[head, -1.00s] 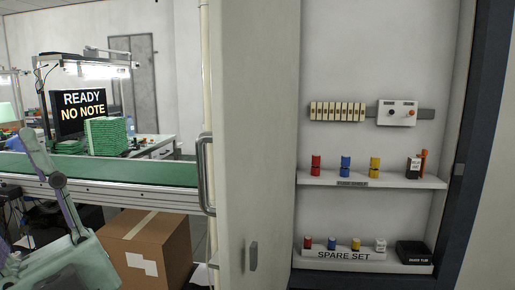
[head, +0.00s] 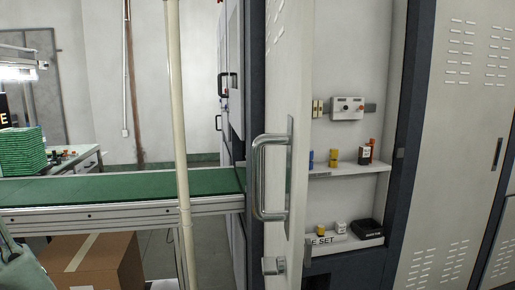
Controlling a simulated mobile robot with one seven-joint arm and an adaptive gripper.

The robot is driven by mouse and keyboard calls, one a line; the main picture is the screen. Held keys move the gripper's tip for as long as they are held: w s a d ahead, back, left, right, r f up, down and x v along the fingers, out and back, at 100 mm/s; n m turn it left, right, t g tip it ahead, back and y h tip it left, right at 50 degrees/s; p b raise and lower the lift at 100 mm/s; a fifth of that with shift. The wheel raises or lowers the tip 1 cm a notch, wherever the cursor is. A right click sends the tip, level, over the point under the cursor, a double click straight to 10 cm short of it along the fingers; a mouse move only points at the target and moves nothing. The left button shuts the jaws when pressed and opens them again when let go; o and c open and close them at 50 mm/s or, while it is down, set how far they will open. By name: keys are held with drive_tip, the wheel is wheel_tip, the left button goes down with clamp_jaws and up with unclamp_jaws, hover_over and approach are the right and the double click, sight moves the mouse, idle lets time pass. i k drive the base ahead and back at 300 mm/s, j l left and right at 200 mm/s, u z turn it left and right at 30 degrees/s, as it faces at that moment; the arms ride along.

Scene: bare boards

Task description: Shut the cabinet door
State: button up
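The white cabinet door (head: 301,110) stands open and is seen nearly edge-on in the head view, right of centre. Its metal bar handle (head: 259,178) is on the left face, with a small latch (head: 273,265) below it. The door hides the left part of the cabinet interior. The dark cabinet frame (head: 409,130) shows at the right of the opening. My gripper is not in view. A grey-green piece, likely part of my arm (head: 22,270), shows at the lower left, away from the door.
The upper shelf (head: 345,171) holds small coloured items, and a black box (head: 367,231) sits on the lower one. A green conveyor (head: 120,187) runs left of the door, with a pale pole (head: 180,120) before it and a cardboard box (head: 95,262) below. Closed vented cabinets (head: 462,140) stand right.

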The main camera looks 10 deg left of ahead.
sight(291, 28)
drive_tip(key=j+z, duration=0.2)
drive_tip(key=j, duration=0.75)
drive_tip(key=k+u, duration=0.25)
drive_tip(key=u, duration=0.2)
drive_tip(key=k+j+u, duration=0.15)
drive_tip(key=u, duration=0.25)
